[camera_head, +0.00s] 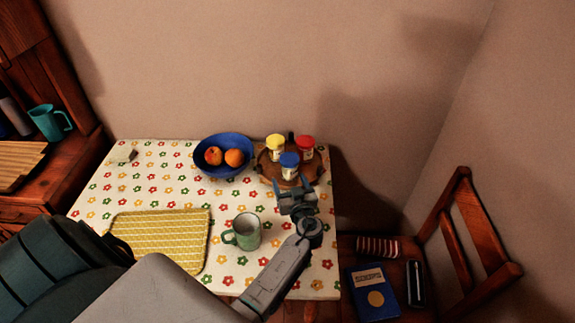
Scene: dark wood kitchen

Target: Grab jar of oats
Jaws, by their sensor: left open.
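Three small jars stand upright on a round wooden tray (264,172) at the table's back right: one with a yellow lid (276,142), one with a red lid (305,143) and one with a blue lid (289,160). Their labels are too small to read, so I cannot tell which holds oats. My left gripper (292,187) is open and empty, its fingers pointing toward the tray, just in front of the blue-lidded jar. It overlaps the tray's front edge; I cannot tell whether it touches the jar. My right gripper is out of view.
The flowered table (150,180) also holds a blue bowl (225,172) of oranges, a green mug (244,232) and a yellow mat (165,235). A wooden chair (480,240) with a blue book (373,293) stands at the right. The wall is close behind.

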